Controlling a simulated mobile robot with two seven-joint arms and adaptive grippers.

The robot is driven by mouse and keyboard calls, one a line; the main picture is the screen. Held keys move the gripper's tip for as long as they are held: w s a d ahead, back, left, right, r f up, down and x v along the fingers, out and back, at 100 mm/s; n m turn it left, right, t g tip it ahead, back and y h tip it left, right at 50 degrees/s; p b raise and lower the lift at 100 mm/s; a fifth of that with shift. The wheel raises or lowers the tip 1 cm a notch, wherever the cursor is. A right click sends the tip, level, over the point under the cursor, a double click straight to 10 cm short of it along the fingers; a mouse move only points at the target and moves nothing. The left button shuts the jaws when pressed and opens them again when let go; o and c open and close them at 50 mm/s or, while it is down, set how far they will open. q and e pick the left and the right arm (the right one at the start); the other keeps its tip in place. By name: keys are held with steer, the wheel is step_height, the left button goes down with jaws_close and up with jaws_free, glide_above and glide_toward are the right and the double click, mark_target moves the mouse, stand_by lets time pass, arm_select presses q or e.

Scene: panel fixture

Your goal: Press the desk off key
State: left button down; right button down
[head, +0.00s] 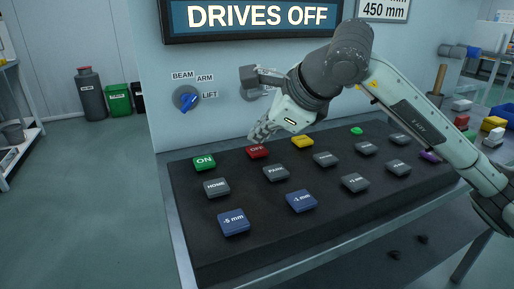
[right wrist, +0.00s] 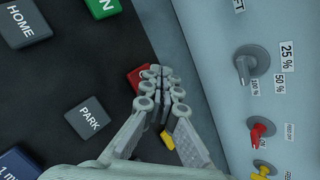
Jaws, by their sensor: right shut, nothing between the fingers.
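The red OFF key (head: 257,151) is in the back row of the sloping desk, right of the green ON key (head: 204,162). It also shows in the right wrist view (right wrist: 136,78), partly hidden behind my fingers. The display above the desk (head: 262,17) reads DRIVES OFF. My right gripper (head: 259,134) is shut and empty, its fingertips close to the OFF key at its back edge. In the right wrist view the shut fingertips (right wrist: 162,72) overlap the key's right part. I cannot tell whether they touch it. My left gripper is not in view.
The desk (head: 218,262) carries other keys close by: yellow (head: 302,142), PARK (head: 276,172) and HOME (head: 216,187). A blue selector knob (head: 187,99) sits on the upright panel behind. The wrist view shows grey (right wrist: 245,68), red and yellow knobs on that panel.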

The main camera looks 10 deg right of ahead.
mark_target(259, 151)
steer(key=shift+r+p, duration=1.4)
steer(key=shift+r, duration=1.15)
